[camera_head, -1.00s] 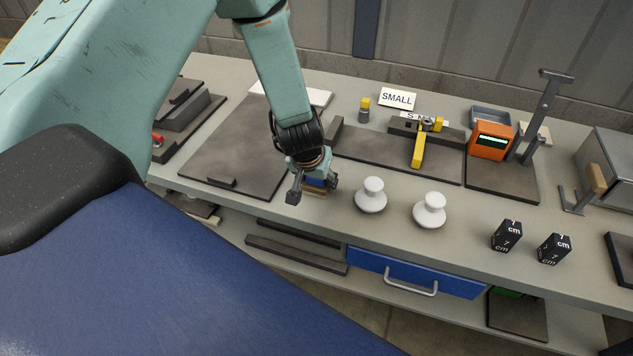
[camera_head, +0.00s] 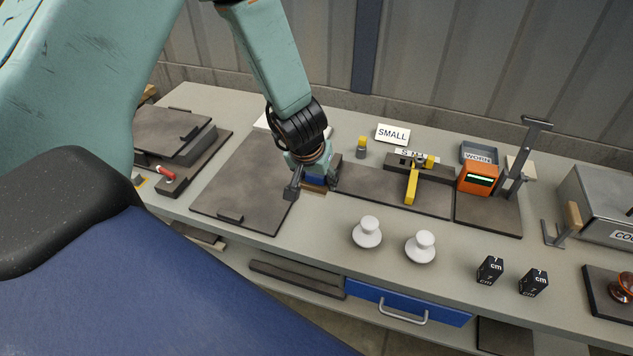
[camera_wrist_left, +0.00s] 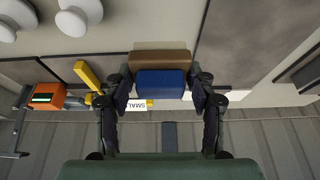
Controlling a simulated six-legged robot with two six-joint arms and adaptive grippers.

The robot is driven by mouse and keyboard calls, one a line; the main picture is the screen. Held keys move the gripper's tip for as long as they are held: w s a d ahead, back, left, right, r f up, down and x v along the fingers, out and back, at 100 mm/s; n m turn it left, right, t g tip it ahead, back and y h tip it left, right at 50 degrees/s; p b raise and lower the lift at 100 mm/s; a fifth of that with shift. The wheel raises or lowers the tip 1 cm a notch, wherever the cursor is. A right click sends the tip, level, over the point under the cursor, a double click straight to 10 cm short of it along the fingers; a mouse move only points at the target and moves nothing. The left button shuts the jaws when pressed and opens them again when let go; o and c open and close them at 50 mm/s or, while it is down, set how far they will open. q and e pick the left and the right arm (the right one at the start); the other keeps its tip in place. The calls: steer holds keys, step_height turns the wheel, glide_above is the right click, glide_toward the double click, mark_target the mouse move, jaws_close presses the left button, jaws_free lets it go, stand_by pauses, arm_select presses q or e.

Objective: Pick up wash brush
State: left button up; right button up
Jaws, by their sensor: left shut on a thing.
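The wash brush appears as a blue block with a brown band along it. It shows between the fingers of my left gripper (camera_head: 312,188), the blue part (camera_head: 315,180) at the back and the brown edge in front. In the left wrist view the gripper (camera_wrist_left: 161,88) has one finger on each side of the blue block (camera_wrist_left: 161,83), shut on it, with the brown part (camera_wrist_left: 160,58) beyond. The brush is over the worktop by the right edge of a large dark plate; its height above the surface is hard to tell. My right gripper is not in view.
Two white insulators (camera_head: 367,232) (camera_head: 420,247) stand in front. A yellow-handled fixture (camera_head: 411,185), an orange meter (camera_head: 477,179) and black cubes (camera_head: 490,270) are to the right. The dark plate (camera_head: 240,190) is on the left, with a blue drawer (camera_head: 405,302) below.

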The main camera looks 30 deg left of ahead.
arm_select(q)
step_height(320, 180, up, 7)
steer(key=p, duration=0.4)
steer(key=shift+w+d+f, duration=0.1)
steer(key=shift+r, duration=0.3)
step_height(320, 180, up, 7)
steer(key=shift+b, duration=0.3)
steer(key=shift+f, duration=0.1)
steer(key=o, duration=0.6)
steer(key=c, duration=0.4)
